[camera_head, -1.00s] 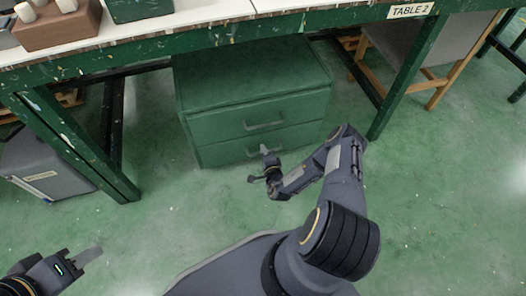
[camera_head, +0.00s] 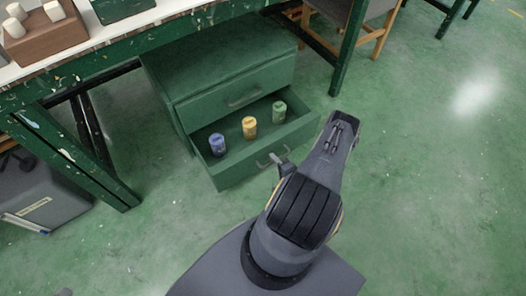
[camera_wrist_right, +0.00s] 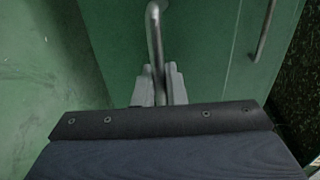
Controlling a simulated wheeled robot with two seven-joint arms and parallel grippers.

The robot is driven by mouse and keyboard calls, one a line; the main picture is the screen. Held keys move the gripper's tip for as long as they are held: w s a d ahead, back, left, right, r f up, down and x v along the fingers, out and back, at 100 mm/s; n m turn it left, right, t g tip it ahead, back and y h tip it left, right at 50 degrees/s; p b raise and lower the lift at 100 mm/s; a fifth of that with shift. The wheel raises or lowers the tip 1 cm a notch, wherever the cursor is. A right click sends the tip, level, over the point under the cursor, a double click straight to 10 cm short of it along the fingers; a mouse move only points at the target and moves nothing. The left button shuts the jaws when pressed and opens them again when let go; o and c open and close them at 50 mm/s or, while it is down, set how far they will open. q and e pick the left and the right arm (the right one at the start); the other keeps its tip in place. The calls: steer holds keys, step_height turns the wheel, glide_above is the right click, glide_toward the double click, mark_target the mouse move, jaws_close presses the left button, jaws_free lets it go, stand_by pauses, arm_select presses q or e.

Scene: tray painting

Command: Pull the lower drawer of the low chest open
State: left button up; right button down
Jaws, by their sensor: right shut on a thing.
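The low green chest (camera_head: 220,50) stands under the table. Its lower drawer (camera_head: 228,174) is pulled out and shows three small jars inside: a blue jar (camera_head: 217,145), a yellow jar (camera_head: 249,128) and a green jar (camera_head: 279,112). The upper drawer (camera_head: 235,92) is shut. My right gripper (camera_head: 284,160) is at the lower drawer's front. In the right wrist view its fingers (camera_wrist_right: 160,88) are shut on the metal handle (camera_wrist_right: 154,35) of the drawer. My left gripper is not in view, though a small dark part shows at the bottom left edge.
A green table (camera_head: 100,72) stands over the chest, with a wooden block holding white pegs (camera_head: 42,38) on top. A grey bin (camera_head: 45,195) sits on the floor at left.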

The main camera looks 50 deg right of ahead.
steer(key=shift+f+v, duration=0.15)
steer(key=shift+v, duration=0.6)
steer(key=shift+f+v, duration=0.15)
steer(key=shift+v, duration=0.55)
steer(key=c, duration=1.6)
jaws_free()
steer(key=shift+s, duration=0.1)
steer(key=p+v, duration=0.2)
steer(key=v, duration=0.5)
steer(key=shift+s+r, duration=0.1)
steer(key=shift+s, duration=0.25)
